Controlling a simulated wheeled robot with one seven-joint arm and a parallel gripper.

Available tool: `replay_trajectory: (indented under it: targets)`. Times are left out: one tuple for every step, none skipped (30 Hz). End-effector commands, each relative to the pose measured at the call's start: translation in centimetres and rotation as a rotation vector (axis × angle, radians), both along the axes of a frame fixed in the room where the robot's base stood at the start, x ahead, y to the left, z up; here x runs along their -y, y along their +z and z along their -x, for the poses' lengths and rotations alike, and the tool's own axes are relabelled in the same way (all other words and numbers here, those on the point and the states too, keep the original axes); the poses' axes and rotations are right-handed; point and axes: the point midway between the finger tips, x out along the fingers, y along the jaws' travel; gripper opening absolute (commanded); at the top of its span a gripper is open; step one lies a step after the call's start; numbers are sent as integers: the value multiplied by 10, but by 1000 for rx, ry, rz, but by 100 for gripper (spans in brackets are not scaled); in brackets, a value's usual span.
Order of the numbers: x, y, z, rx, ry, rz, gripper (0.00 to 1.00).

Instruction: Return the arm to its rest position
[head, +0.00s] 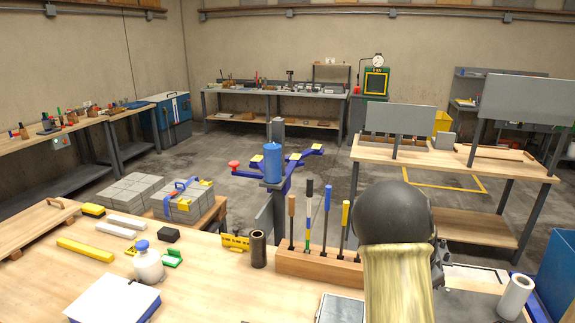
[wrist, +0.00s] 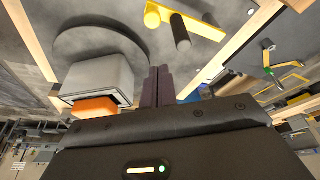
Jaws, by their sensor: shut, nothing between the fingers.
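My arm (head: 395,250) rises at the right front of the head view, with a dark round joint on top of a pale yellow link. It stands in front of the bench's right part and hides what is behind it. My gripper (wrist: 161,72) shows in the wrist view with its two dark fingers together and nothing between them. In the head view the gripper is hidden behind the arm or too unclear to make out. The wrist view is strongly tilted.
The wooden bench (head: 190,285) holds a white bottle (head: 147,262), a dark cylinder (head: 258,249) and a wooden block (head: 300,264) of upright tools, close left of my arm. A white roll (head: 515,296) stands at right.

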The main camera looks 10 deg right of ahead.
Motion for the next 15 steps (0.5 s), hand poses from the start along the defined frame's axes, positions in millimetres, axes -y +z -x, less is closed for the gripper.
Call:
replay_trajectory:
  targets:
    - [-12, 1, 4, -3, 40, -19, 0]
    - [-21, 1, 6, -5, 74, -31, 0]
    - [-35, 2, 10, -8, 130, -50, 0]
    - [-47, 2, 13, -11, 177, -65, 0]
    - [-61, 3, 18, -14, 232, -79, 0]
    - [-80, 4, 24, -19, 313, -96, 0]
    - [-94, 5, 30, -22, 376, -108, 0]
    - [-109, 7, 36, -25, 440, -119, 0]
    - [-127, 9, 44, -28, 528, -129, 0]
    - [-141, 11, 51, -31, 595, -135, 0]
    - [-155, 12, 58, -33, 662, -139, 0]
    - [-172, 15, 69, -35, 751, -141, 0]
    - [-185, 17, 77, -38, 821, -140, 0]
    - [-197, 18, 86, -40, 891, -137, 0]
    - [-213, 21, 98, -44, 981, -131, 0]
